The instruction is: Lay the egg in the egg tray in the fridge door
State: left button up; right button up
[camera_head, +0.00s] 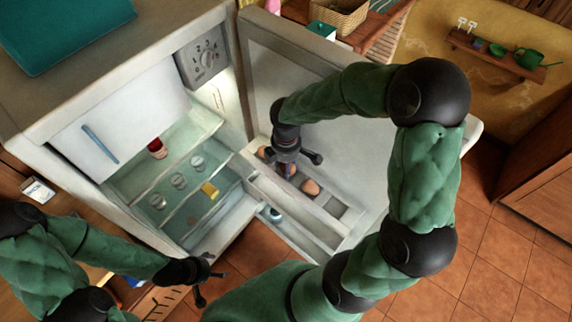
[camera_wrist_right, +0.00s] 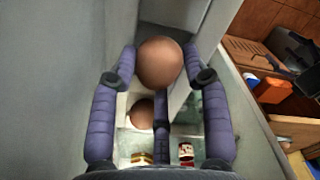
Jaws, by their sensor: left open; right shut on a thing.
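My right gripper reaches into the open fridge door from above. In the right wrist view the fingers are shut on a brown egg (camera_wrist_right: 160,62), with a second brown egg (camera_wrist_right: 142,113) just beyond. In the head view the fingers hide part of the held egg. The egg tray (camera_head: 331,206) is the pale compartmented shelf in the door, below the gripper. One egg (camera_head: 310,187) rests in it right of the fingers, and another (camera_head: 265,153) shows to their left. Whether the held egg touches the tray, I cannot tell. My left gripper (camera_head: 200,278) is open and empty, low in front of the fridge.
The fridge shelves (camera_head: 190,165) hold jars and a yellow item (camera_head: 209,190). The open fridge door (camera_head: 300,75) stands behind my right arm. A lower door shelf (camera_head: 285,228) holds a small bottle. Tiled floor is clear at right.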

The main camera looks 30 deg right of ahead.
jog(key=shift+f, duration=0.35)
jog(key=shift+s+a+f+b, duration=0.1)
jog(key=shift+s+f+b, duration=0.15)
jog(key=shift+b, duration=0.1)
jog(key=o, duration=0.8)
jog(key=shift+w+f, duration=0.1)
jog(key=shift+f, duration=0.05)
